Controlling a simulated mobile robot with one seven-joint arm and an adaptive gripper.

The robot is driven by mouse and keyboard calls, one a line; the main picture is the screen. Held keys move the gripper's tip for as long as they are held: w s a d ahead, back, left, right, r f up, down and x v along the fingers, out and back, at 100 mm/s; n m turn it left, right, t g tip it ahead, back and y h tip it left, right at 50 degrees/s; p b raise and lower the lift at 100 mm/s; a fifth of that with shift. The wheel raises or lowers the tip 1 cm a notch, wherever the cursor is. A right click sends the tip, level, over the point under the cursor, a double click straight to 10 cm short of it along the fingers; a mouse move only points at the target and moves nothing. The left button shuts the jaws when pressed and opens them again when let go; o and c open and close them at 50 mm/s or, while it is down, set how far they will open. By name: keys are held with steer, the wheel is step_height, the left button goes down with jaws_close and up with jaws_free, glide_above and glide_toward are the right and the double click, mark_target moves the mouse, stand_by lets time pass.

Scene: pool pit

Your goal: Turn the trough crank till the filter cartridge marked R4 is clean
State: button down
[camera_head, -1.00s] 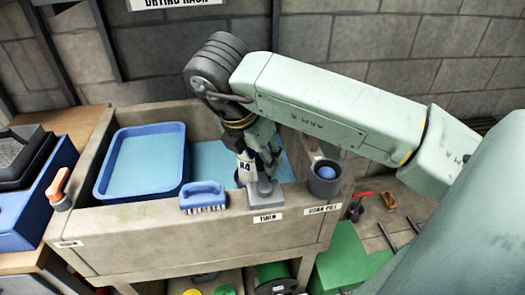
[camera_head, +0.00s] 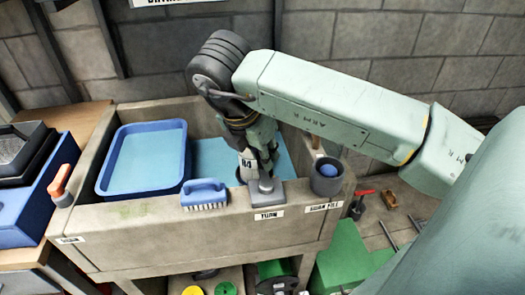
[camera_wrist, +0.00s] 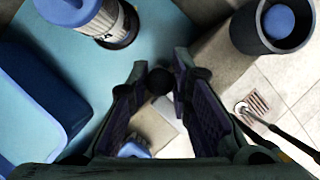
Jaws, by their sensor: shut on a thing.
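The filter cartridge marked R4 (camera_head: 245,171) stands in the water of the trough, partly hidden by my gripper. In the wrist view the cartridge (camera_wrist: 117,28) shows a blue cap, a white label and a pleated body; whether it is clean I cannot tell. The trough crank (camera_head: 268,197) has a grey base on the front rim above a "TURN" label. My gripper (camera_head: 266,166) is over the crank. In the wrist view my gripper (camera_wrist: 160,84) is shut on the crank's dark round knob (camera_wrist: 159,80), between its two fingers.
A blue tray (camera_head: 109,185) sits in the trough's left part. A blue brush (camera_head: 204,192) lies on the front rim left of the crank. A grey cup (camera_head: 326,186) with a blue ball stands close to the right. An orange-handled lever (camera_head: 60,182) is at the far left.

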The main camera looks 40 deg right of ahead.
steer(key=shift+f+b, duration=0.1)
steer(key=shift+b, duration=0.25)
steer(key=shift+w+a+f+n+b, duration=0.2)
steer(key=shift+n+b, duration=0.4)
steer(key=shift+b, duration=0.2)
steer(key=a+n+t+y+b, duration=0.1)
steer(key=n+b, duration=0.2)
steer(key=a+n+t+y+b, duration=0.1)
steer(key=a+n+b, duration=0.1)
steer(key=n+b, duration=0.1)
steer(key=a+n+t+y+b, duration=0.1)
steer(key=n+b, duration=0.1)
steer(key=n, duration=0.3)
steer(key=shift+s+a+r+b, duration=0.1)
steer(key=shift+a+r+b, duration=0.1)
steer(key=shift+a+b, duration=0.15)
steer(key=n, duration=0.1)
steer(key=n+y, duration=0.1)
steer(key=shift+s+a+n+t+b, duration=0.3)
steer(key=shift+s+a+n, duration=0.05)
steer(key=shift+n, duration=0.05)
steer(key=shift+s+a+r+n+y, duration=0.1)
steer(key=shift+s+a+n+y, duration=0.2)
steer(key=shift+n, duration=0.4)
steer(key=shift+s+a+n+y, duration=0.15)
steer(key=shift+n+y, duration=0.25)
steer(key=shift+n, duration=0.3)
